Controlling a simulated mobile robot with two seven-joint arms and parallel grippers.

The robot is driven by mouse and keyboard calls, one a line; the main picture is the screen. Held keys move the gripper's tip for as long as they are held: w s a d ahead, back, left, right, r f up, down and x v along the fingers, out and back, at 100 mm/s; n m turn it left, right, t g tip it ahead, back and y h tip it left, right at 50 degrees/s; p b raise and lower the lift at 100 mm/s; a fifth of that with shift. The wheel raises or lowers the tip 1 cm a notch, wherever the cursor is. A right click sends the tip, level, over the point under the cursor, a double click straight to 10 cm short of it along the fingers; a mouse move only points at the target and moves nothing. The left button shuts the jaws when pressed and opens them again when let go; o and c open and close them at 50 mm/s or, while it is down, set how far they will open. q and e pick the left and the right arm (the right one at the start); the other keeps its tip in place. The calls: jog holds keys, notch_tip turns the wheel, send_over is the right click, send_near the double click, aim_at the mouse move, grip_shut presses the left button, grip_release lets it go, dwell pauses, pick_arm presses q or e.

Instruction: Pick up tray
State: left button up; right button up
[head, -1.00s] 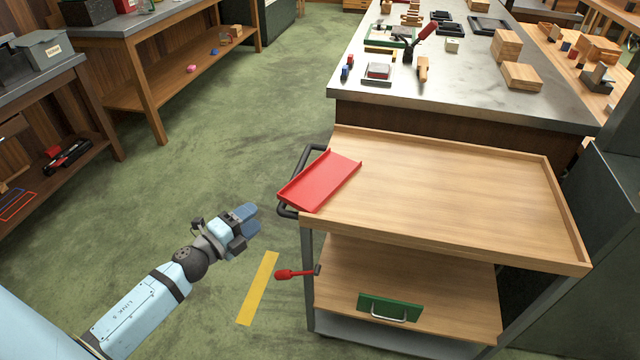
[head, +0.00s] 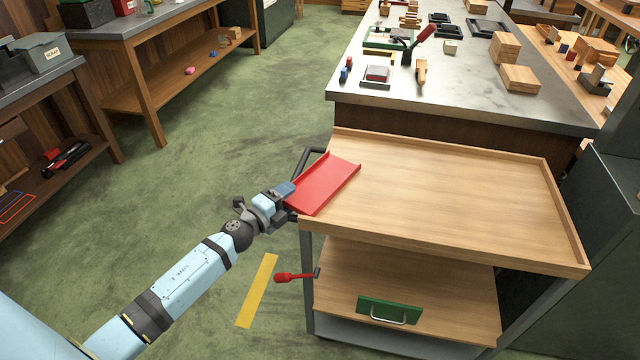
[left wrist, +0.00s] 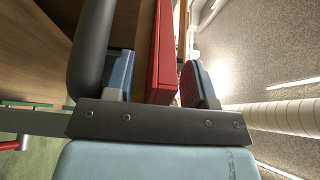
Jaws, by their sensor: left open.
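The red tray (head: 325,183) lies on the upper left corner of the wooden cart top, its left end reaching over the cart's edge. My left gripper (head: 287,190) is at the tray's near left edge in the head view. In the left wrist view my left gripper (left wrist: 160,85) is open, and the red tray (left wrist: 163,50) stands between its two blue fingers. The tray's edge looks close to the right finger; whether they touch I cannot tell. My right gripper is not in view.
The cart's black handle (head: 309,160) runs beside the tray; it shows close to the left finger in the left wrist view (left wrist: 92,42). The cart top (head: 450,195) is otherwise clear. A metal-topped bench (head: 470,90) with several items stands behind.

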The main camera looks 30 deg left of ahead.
pick_arm(q)
jog(key=shift+c, duration=0.5)
grip_shut()
jog(key=shift+r, duration=0.1)
